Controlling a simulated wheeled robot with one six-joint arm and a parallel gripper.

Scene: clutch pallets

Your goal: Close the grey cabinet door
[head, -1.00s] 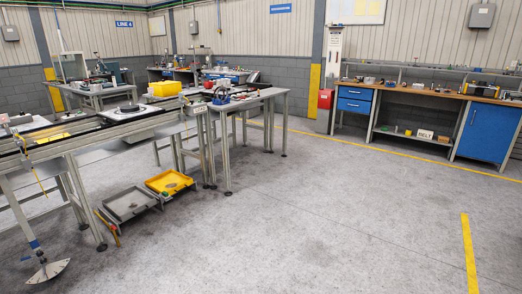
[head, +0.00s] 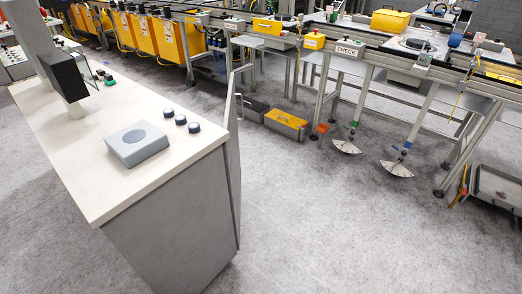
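A grey cabinet (head: 170,235) with a pale worktop stands at the left of the head view. A thin grey door panel (head: 234,160) shows nearly edge-on at its right side and stands out from the body, so it looks open. A small bar like a handle (head: 240,107) is on the panel's far upper part. The front of the cabinet and its inside are hidden from here. My gripper is not in view.
On the worktop are a grey box (head: 136,144), several dark round knobs (head: 181,120) and a black screen (head: 64,76) on a post. A conveyor line with metal legs (head: 357,100) runs behind. Grey floor (head: 330,230) is free at the lower right.

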